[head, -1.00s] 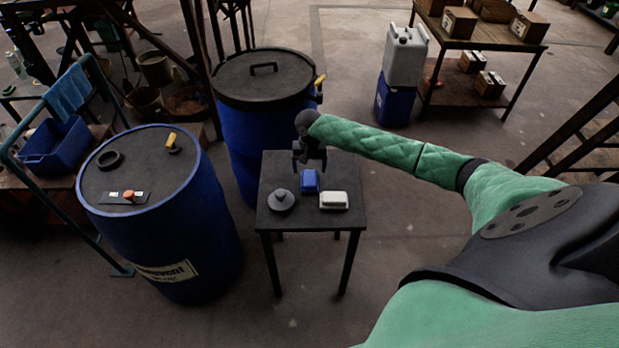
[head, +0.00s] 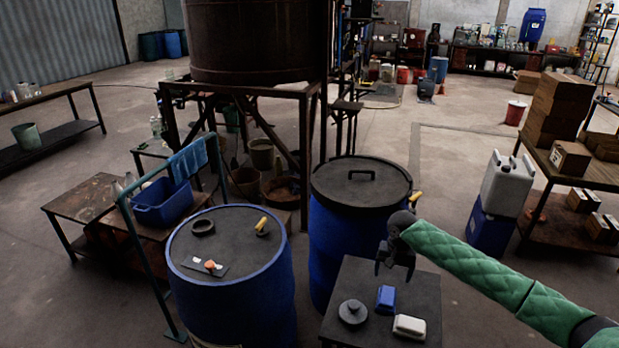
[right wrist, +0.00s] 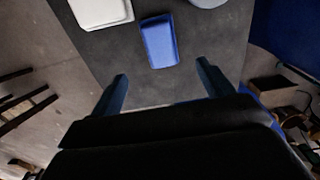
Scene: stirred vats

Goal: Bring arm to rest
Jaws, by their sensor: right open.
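My right arm in its green quilted sleeve reaches in from the right in the head view. Its gripper (head: 395,262) hangs above the back part of the small dark table (head: 350,275). In the right wrist view the two fingers (right wrist: 162,90) stand wide apart with nothing between them. A blue block (head: 386,298) lies on the table a little in front of the gripper, and it also shows in the right wrist view (right wrist: 159,42). A white block (head: 409,327) and a round grey lid-like piece (head: 352,312) lie near it. My left gripper is not in view.
A blue drum (head: 240,300) with a ring, a yellow-handled valve and a small panel on top stands left of the table. A lidded blue vat (head: 360,190) stands behind it. White and blue canisters (head: 505,185) and a shelf table stand at right. Floor between is open.

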